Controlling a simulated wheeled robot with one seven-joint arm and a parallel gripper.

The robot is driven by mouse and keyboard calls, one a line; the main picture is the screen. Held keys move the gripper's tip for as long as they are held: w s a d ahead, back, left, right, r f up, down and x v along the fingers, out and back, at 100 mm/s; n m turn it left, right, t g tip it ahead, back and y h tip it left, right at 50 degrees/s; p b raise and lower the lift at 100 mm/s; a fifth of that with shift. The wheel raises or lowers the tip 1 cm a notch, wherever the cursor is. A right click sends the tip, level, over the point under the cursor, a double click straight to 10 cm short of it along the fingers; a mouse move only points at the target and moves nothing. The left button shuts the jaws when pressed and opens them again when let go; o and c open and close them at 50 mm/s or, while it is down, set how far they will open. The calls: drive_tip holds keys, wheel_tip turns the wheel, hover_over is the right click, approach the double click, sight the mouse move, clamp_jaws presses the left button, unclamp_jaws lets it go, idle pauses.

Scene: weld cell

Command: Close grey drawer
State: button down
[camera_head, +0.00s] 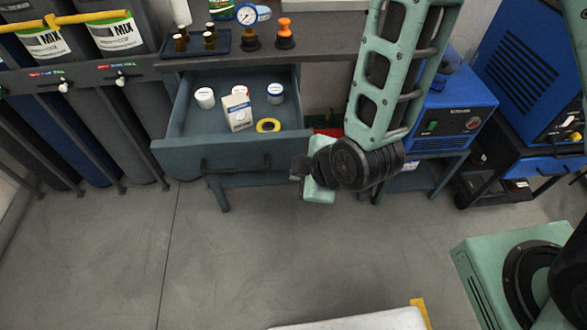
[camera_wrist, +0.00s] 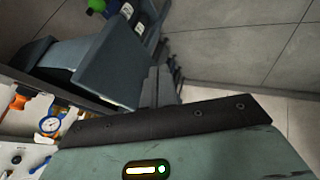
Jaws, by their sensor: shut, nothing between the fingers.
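The grey drawer (camera_head: 172,133) is pulled open under the workbench in the head view, with a dark bar handle (camera_head: 236,163) on its front. Inside are white jars (camera_head: 205,97), a white carton (camera_head: 237,112) and a yellow tape roll (camera_head: 268,125). My gripper (camera_head: 297,169) is just right of the drawer front's right end, at about handle height in the picture. In the wrist view its fingers (camera_wrist: 156,87) are together and empty, and the drawer (camera_wrist: 113,66) shows as a blue-grey panel beside them. Contact between fingers and drawer cannot be told.
The workbench top (camera_head: 330,45) holds a gauge (camera_head: 247,22) and a tray of small bottles (camera_head: 195,43). Gas cylinders (camera_head: 120,40) stand at left. A blue welding machine (camera_head: 450,110) stands at right. The floor (camera_head: 200,260) before the drawer is clear.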

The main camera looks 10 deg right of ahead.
sight(285, 163)
drive_tip(key=w+b, duration=0.1)
drive_tip(key=w+f+b, duration=0.1)
drive_tip(key=w, duration=0.1)
drive_tip(key=w+b, duration=0.1)
drive_tip(key=shift+w+a+f, duration=0.25)
drive_tip(key=shift+w, duration=0.15)
drive_tip(key=shift+w, duration=0.15)
